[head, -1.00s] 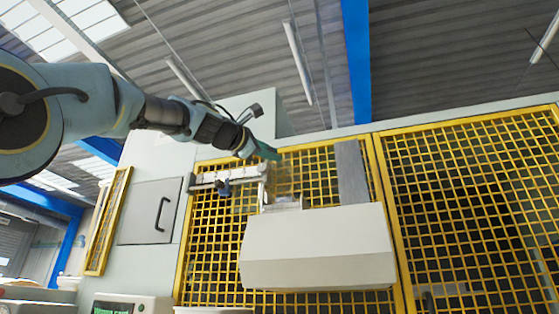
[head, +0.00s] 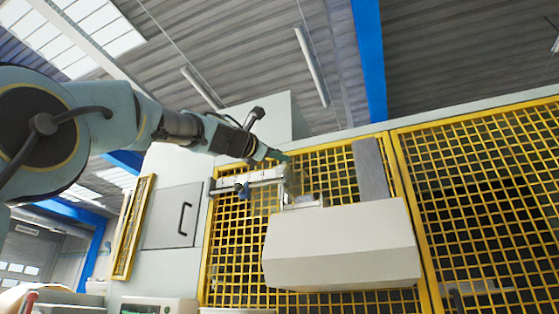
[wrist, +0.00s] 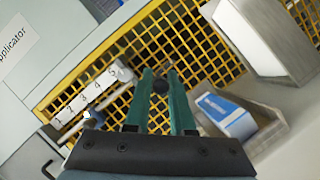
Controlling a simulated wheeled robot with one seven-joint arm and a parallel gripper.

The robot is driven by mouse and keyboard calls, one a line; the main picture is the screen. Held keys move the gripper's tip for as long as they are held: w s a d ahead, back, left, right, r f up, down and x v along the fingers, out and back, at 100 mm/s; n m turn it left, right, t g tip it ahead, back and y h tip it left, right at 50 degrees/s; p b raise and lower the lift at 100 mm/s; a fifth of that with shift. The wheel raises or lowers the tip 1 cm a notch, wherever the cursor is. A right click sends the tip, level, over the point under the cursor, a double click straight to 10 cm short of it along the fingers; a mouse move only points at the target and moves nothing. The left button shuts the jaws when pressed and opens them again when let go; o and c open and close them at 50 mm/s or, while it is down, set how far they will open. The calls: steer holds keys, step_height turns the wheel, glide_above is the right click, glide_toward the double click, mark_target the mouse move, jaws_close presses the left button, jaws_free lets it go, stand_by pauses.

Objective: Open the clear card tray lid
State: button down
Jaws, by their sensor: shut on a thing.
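My gripper (wrist: 162,76) has two green fingers, and between them is a small dark round knob (wrist: 160,88). The clear lid itself is hard to make out; a faint see-through panel (head: 296,182) shows just below my fingers in the head view, looking upright. The card tray (wrist: 268,128) is to the right of my fingers in the wrist view, with a blue and white card pack (wrist: 229,115) in it. In the head view my gripper (head: 277,155) is above the tray, near the end of the white rail. The lid's hinge is not clear.
A white numbered rail (wrist: 93,92) is left of my fingers. A grey upright column (head: 371,170) and a large pale housing (head: 341,246) are to the right and below. Yellow mesh guarding (head: 480,200) is behind. A cabinet door with a handle (head: 184,219) is at left.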

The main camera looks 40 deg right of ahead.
steer(key=shift+f, duration=0.2)
steer(key=c, duration=1)
jaws_free()
steer(key=shift+r, duration=0.1)
steer(key=shift+c, duration=0.2)
